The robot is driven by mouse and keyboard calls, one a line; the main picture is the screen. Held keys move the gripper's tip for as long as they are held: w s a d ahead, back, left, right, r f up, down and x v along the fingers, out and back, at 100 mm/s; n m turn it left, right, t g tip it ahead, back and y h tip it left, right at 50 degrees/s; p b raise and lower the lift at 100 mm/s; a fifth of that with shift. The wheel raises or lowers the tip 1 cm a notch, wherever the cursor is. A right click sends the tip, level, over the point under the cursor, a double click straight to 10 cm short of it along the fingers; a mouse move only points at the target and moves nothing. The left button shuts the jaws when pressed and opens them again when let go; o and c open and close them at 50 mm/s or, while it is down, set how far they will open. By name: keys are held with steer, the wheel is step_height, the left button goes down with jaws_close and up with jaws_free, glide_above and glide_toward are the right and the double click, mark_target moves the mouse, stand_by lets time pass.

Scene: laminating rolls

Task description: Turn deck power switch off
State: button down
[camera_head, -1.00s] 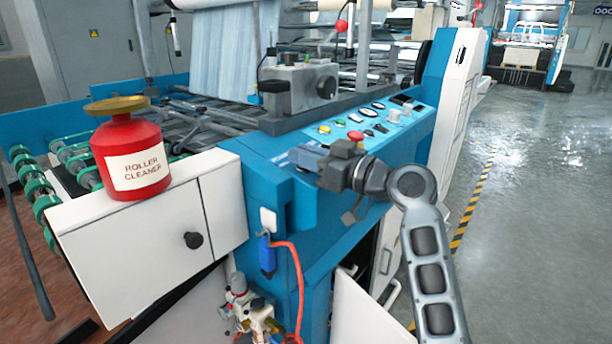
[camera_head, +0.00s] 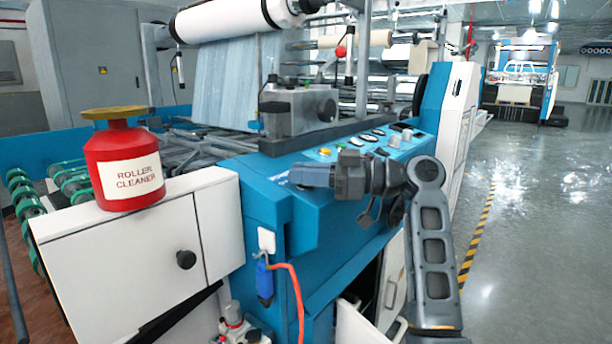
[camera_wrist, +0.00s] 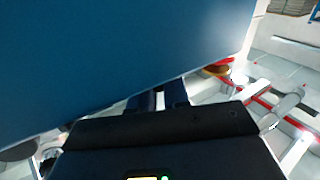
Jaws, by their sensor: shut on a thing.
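My gripper (camera_head: 308,175) reaches in from the right, low over the front of the blue deck body (camera_head: 262,188), pointing left. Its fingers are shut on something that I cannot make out. In the wrist view the fingers (camera_wrist: 160,98) are dark, and a large blue surface hides their tips. The sloped blue control panel (camera_head: 418,143) lies behind my gripper. It carries a yellow button (camera_head: 325,151), dark switches and a pale knob. My gripper and arm cover part of it. I cannot read any label to tell which control is the deck power switch.
A red roller cleaner can (camera_head: 125,170) stands on the white cabinet (camera_head: 110,250) at left. A grey machine block (camera_head: 300,115) rises behind the panel. A red-orange cable (camera_head: 296,300) hangs in front. The grey floor at right (camera_head: 540,240) is clear.

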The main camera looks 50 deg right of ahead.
steer(key=shift+f, duration=0.5)
steer(key=c, duration=1.2)
jaws_free()
steer(key=shift+w, duration=0.1)
steer(key=shift+r, duration=0.2)
steer(key=v, duration=0.8)
